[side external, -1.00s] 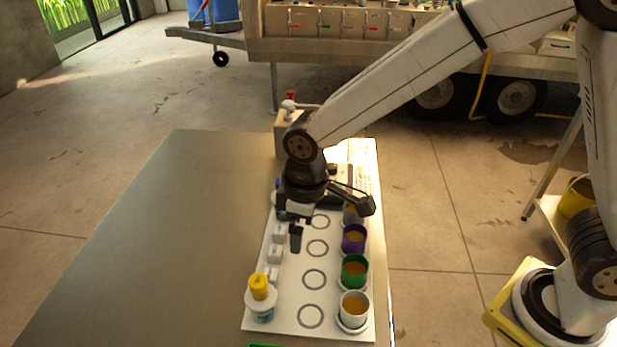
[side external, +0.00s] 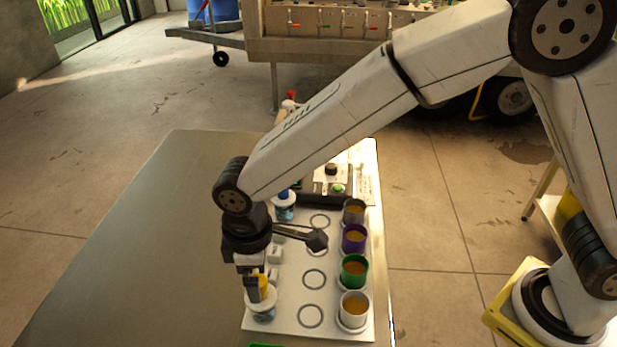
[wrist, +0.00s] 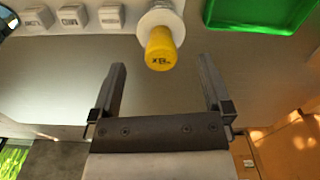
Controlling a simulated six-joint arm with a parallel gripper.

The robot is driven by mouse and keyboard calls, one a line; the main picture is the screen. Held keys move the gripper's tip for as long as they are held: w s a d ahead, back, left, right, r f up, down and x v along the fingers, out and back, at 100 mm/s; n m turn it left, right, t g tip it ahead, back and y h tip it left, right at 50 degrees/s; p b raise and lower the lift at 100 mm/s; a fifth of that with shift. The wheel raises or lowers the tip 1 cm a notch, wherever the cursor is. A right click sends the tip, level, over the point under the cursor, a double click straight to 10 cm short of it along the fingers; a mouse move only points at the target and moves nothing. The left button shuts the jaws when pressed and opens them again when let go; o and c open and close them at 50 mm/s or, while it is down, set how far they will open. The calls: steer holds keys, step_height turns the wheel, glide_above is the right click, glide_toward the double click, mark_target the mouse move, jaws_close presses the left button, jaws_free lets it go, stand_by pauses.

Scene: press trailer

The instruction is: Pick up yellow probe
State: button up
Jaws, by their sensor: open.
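In the wrist view my gripper (wrist: 158,68) is open, with one finger on each side and nothing held. I cannot tell whether a finger touches the probe.
Four-ring white board (side external: 285,318) carries a row of cups along its right side, including a green cup (side external: 354,271) and a purple cup (side external: 354,238). A blue-topped bottle (side external: 285,205) stands farther back. A green tray (wrist: 258,12) shows in the wrist view. The table's left is clear.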

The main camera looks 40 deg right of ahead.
steer(key=shift+f, duration=2.6)
steer(key=c, duration=1.1)
steer(key=shift+r, duration=0.2)
